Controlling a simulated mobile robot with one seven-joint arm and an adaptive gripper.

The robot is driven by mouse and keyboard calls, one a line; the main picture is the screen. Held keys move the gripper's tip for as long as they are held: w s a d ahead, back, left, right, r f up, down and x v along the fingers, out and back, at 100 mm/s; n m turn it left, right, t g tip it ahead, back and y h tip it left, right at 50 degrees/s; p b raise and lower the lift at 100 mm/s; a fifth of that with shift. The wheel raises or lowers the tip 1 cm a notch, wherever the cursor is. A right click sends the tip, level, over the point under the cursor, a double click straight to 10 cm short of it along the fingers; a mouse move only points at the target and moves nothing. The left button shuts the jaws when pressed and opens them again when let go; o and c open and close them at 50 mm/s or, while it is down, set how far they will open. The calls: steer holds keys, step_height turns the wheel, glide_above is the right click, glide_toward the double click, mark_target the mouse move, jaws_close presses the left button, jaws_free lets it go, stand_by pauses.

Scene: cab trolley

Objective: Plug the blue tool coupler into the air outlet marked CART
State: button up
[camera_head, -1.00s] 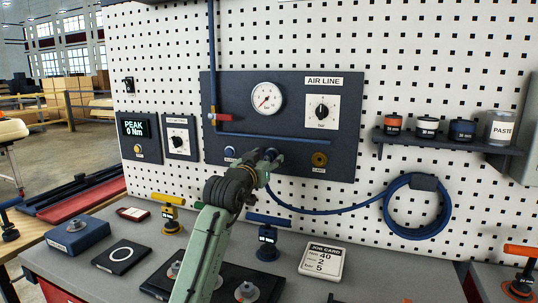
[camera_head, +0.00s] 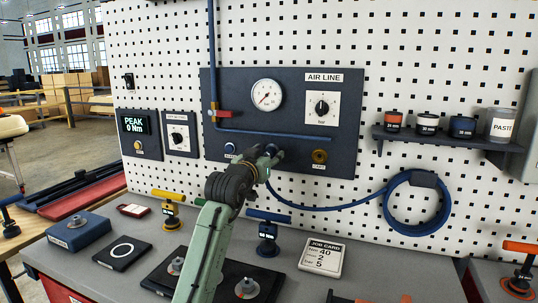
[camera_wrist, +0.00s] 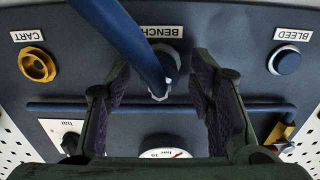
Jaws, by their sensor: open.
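The blue tool coupler (camera_wrist: 152,62) is at the outlet labelled BENCH (camera_wrist: 168,60) in the wrist view. Its blue hose (camera_head: 330,208) runs right from behind my gripper in the head view. My gripper (camera_wrist: 168,85) is open, with one finger on each side of the coupler and gaps showing. In the head view my gripper (camera_head: 270,155) covers the BENCH outlet and most of the coupler. The CART outlet (camera_head: 319,156) is an empty brass ring to the right; it also shows at the left of the wrist view (camera_wrist: 37,64).
The BLEED button (camera_wrist: 284,60) is on the other side of BENCH. A blue pipe (camera_head: 275,136) crosses the panel above the outlets, with a red-handled valve (camera_head: 224,114). The hose coil (camera_head: 417,205) hangs on the pegboard. A blue-handled tool (camera_head: 267,235) stands below my gripper.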

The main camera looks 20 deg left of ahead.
steer(key=shift+c, duration=0.4)
jaws_close()
stand_by(0.4)
steer(key=shift+s, duration=0.15)
steer(key=shift+s+b, duration=0.8)
steer(key=shift+s, duration=2.05)
